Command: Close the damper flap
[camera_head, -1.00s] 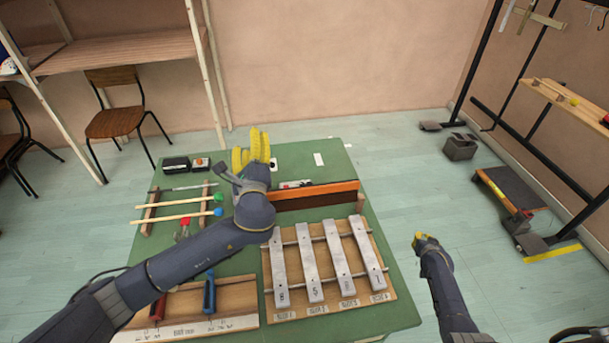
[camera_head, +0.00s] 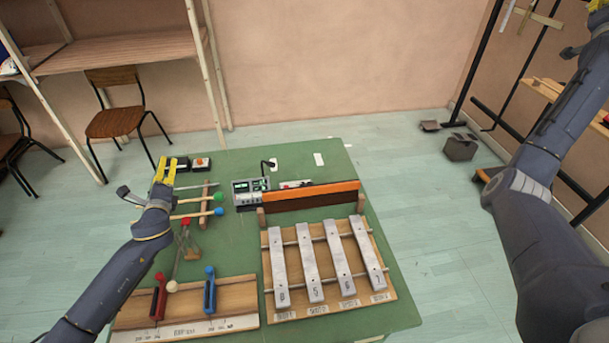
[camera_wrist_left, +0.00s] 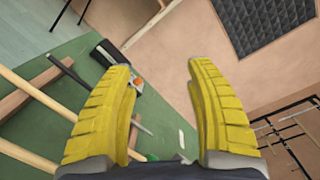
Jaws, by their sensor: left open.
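The damper flap (camera_head: 312,202), a long dark brown board with an orange top edge, stands upright behind the metal bars (camera_head: 325,262) in the head view. It is not touching the bars. My left gripper (camera_head: 165,168) is over the table's left back part, well left of the flap, near the mallets. Its yellow fingers are spread and empty in the left wrist view (camera_wrist_left: 160,70), where the flap does not show. My right arm is raised at the right. Only a yellow bit of my right gripper (camera_head: 598,5) shows at the top right edge.
Two mallets (camera_head: 188,215) rest on wooden supports by my left gripper. A small device with green displays (camera_head: 250,190) stands at the flap's left end. A wooden board with red and blue handles (camera_head: 209,290) lies front left. Black boxes (camera_head: 180,164) sit at the back left.

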